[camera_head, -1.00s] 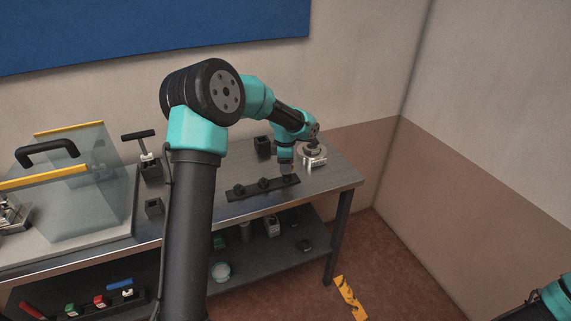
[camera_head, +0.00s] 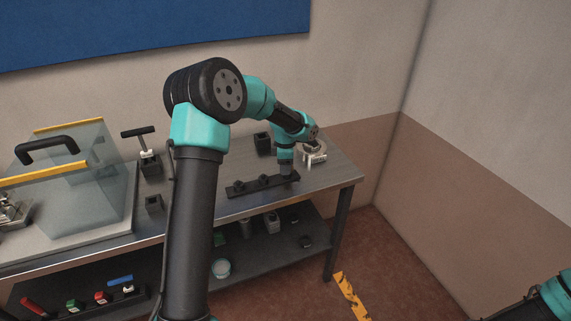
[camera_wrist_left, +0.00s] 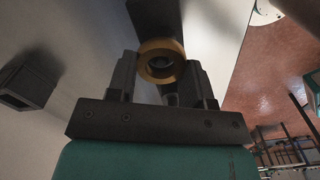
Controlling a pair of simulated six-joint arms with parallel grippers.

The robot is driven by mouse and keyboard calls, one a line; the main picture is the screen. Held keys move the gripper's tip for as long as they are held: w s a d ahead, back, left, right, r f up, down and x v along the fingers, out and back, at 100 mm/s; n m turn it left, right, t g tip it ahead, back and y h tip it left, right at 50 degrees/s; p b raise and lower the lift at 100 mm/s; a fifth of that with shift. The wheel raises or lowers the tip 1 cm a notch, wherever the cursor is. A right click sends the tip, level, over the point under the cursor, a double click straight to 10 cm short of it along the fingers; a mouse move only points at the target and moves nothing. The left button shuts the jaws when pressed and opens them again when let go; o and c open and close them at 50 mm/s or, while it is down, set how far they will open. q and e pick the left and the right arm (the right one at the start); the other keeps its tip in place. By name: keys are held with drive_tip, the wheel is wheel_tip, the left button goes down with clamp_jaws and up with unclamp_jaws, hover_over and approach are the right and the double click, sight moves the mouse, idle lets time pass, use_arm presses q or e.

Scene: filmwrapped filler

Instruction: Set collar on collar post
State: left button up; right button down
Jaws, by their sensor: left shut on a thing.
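A brass-coloured collar (camera_wrist_left: 148,68) sits between the two fingers of my left gripper in the left wrist view, which is shut on it. Its dark bore faces the camera. In the head view my left gripper (camera_head: 287,174) points down at the right end of a black rail (camera_head: 244,190) with dark round stubs; the collar is too small or hidden there. A pale metal fixture (camera_head: 314,158) with a round top stands just right of the gripper, partly behind my arm. I cannot tell for certain which part is the collar post. My right gripper is out of view.
A clear-walled box with a black handle (camera_head: 47,150) stands at the left of the bench. A T-handled tool (camera_head: 149,160) and dark square blocks (camera_head: 154,205) stand nearer the middle. The lower shelf holds a tub (camera_head: 221,268) and other small items. The bench front right is clear.

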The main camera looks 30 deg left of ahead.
use_arm(q)
drive_tip(key=shift+f, duration=0.3)
drive_tip(key=o, duration=1)
drive_tip(key=shift+o, duration=0.2)
wheel_tip(320, 180, up, 18)
drive_tip(key=shift+f, duration=0.25)
idle(0.4)
